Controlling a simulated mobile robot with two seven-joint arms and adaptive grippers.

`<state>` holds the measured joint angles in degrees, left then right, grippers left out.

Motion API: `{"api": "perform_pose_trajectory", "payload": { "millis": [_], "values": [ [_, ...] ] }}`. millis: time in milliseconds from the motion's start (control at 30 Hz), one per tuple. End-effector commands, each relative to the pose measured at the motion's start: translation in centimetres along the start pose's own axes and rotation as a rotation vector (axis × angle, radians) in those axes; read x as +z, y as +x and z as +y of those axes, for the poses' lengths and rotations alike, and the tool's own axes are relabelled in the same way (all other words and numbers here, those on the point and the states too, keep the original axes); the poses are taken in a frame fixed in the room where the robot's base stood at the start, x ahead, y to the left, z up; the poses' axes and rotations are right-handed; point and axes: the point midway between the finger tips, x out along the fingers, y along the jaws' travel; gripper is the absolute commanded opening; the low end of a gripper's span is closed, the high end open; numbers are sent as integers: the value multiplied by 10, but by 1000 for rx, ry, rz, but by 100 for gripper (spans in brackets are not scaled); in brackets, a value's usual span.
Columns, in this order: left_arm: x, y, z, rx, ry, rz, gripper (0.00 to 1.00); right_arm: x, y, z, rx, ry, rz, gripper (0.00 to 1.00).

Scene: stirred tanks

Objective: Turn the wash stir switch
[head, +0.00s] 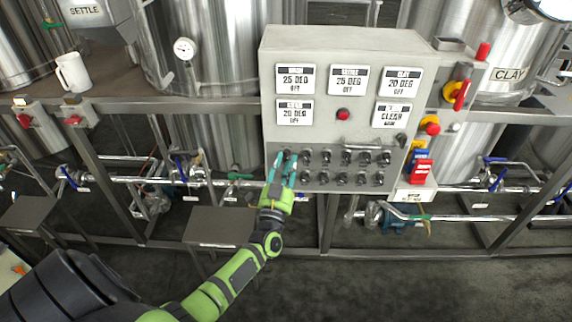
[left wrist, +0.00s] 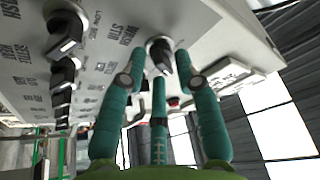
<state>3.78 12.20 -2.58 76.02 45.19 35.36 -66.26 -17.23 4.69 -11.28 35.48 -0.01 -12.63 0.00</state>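The grey control panel (head: 335,125) faces me, with two rows of black switch knobs on its lower part. In the left wrist view, a black knob (left wrist: 160,56) on a round silver base has the printed label "WASH STIR" beside it. My left gripper (head: 283,160) is at the left end of the knob rows and covers part of them. In the left wrist view its teal fingers (left wrist: 161,62) stand apart, with the tips on either side of that knob. I cannot tell whether they touch it. My right gripper is in neither view.
A red button (head: 343,115) sits among the display plates above the knobs. A red and yellow switch (head: 456,94) is on the panel's right side. Steel tanks (head: 225,50) stand behind a metal frame, with pipes and valves below.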

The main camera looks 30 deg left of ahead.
Motion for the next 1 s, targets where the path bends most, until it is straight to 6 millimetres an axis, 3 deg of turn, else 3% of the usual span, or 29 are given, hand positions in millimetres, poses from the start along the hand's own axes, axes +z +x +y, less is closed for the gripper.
{"api": "perform_pose_trajectory", "payload": {
  "millis": [567, 1000],
  "values": [
    [1, 0, 1, -27, -65, -2, 0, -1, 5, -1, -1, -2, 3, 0],
    [0, 0, 5, -164, -396, -3, 0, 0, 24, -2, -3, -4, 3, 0]
  ]
}}
